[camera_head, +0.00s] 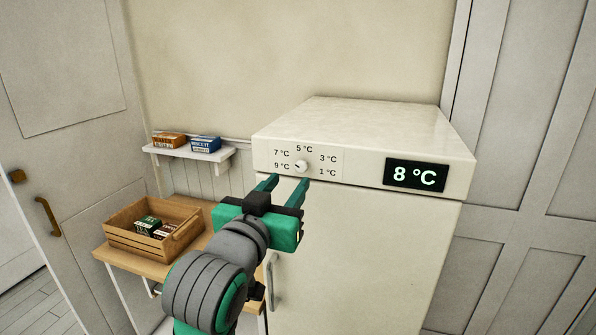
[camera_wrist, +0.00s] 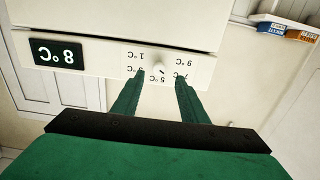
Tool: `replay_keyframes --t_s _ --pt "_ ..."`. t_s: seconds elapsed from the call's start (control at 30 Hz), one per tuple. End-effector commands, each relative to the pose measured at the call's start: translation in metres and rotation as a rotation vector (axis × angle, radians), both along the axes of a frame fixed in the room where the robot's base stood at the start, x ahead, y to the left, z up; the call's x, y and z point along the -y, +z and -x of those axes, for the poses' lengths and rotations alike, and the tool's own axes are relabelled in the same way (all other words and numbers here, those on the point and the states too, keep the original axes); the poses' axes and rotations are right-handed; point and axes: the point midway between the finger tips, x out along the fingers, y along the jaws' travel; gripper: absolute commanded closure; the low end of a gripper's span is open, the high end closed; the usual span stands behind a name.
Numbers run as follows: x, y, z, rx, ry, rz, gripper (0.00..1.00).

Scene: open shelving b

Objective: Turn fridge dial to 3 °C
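The white fridge (camera_head: 360,250) stands in the middle of the head view. Its small round dial (camera_head: 302,166) sits on the upper front panel, ringed by the marks 9, 7, 5, 3 and 1 °C. The dial's dark pointer line points to the left, between 7 °C and 9 °C. The display (camera_head: 415,175) reads 8 °C. My gripper (camera_head: 288,182) is open, with its two green fingers reaching toward the dial from below. In the wrist view, upside down, the dial (camera_wrist: 159,66) shows between and beyond the fingertips, and I see no contact.
A wooden crate (camera_head: 122,238) with small boxes stands on a low table at left. Above it, a small white wall shelf (camera_head: 215,160) holds an orange box (camera_head: 169,140) and a blue box (camera_head: 205,144). The fridge door handle (camera_head: 273,282) is beside my arm.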

Motion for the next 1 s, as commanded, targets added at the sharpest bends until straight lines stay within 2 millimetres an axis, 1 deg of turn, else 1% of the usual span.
replay_keyframes --t_s 0.03,0.2,0.4,0.57,0.83,0.87,0.9,0.97,1.0 --pt "0.004 -0.001 -0.01 -0.003 -0.003 0.0 0.6" --pt "0.014 0.0 -0.038 -0.002 -0.004 0.0 0.6" --pt "0.026 0.0 -0.061 -0.001 -0.011 0.001 0.6" --pt "0.032 -0.001 -0.068 0.0 -0.014 0.0 0.6" --pt "0.024 0.0 -0.069 0.0 -0.002 0.0 0.6" --pt "0.023 0.0 -0.069 0.0 -0.001 0.0 0.65" --pt "0.022 0.0 -0.069 0.0 0.0 0.0 0.75" --pt "0.022 0.0 -0.069 0.0 0.001 0.0 0.89" --pt "0.022 0.0 -0.069 0.0 0.001 0.0 0.99"
